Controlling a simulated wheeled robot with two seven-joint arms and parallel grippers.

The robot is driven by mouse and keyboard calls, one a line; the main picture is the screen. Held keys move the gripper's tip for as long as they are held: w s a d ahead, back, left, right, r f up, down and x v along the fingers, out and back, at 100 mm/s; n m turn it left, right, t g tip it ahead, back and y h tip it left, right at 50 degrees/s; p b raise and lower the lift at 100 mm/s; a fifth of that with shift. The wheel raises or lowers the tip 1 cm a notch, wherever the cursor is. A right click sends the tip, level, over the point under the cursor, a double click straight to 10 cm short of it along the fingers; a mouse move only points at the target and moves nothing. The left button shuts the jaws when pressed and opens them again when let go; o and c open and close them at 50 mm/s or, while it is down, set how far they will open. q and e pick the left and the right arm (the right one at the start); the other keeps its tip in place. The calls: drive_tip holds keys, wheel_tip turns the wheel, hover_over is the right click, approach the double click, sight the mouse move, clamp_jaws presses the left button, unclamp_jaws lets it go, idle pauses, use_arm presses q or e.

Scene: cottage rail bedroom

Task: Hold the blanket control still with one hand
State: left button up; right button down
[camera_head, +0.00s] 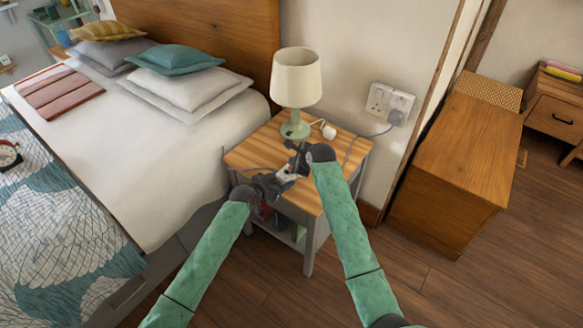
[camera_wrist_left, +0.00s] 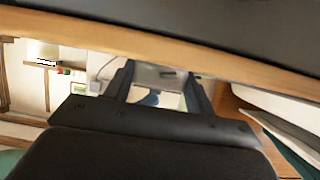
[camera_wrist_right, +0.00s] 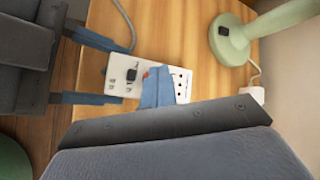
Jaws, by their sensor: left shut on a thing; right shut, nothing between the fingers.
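The blanket control (camera_wrist_right: 120,58) is a white handset with a black slider, small dark marks and a red spot. It lies over the wooden top of the bedside table (camera_head: 257,150), and it also shows in the head view (camera_head: 284,176). My left gripper (camera_head: 274,183) is shut on its near end, one finger on each side, as the right wrist view shows (camera_wrist_right: 98,70). My right gripper (camera_wrist_right: 158,88) is shut with nothing between its fingers. Its blue fingertips are over the control's face and hide part of it; I cannot tell whether they touch.
A green lamp (camera_head: 297,90) stands at the back of the table, with a white plug (camera_head: 328,131) beside it. A grey cord leads from the control. The bed (camera_head: 160,165) is on the left, and a wall socket (camera_head: 390,101) and wooden cabinet (camera_head: 450,160) are on the right.

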drive_tip(key=shift+f, duration=0.35)
drive_tip(key=shift+f, duration=0.45)
idle(0.9)
drive_tip(key=shift+r, duration=0.9)
drive_tip(key=shift+r, duration=0.1)
drive_tip(key=shift+r, duration=2.4)
drive_tip(key=shift+r, duration=0.1)
idle(0.6)
drive_tip(key=shift+r, duration=1.75)
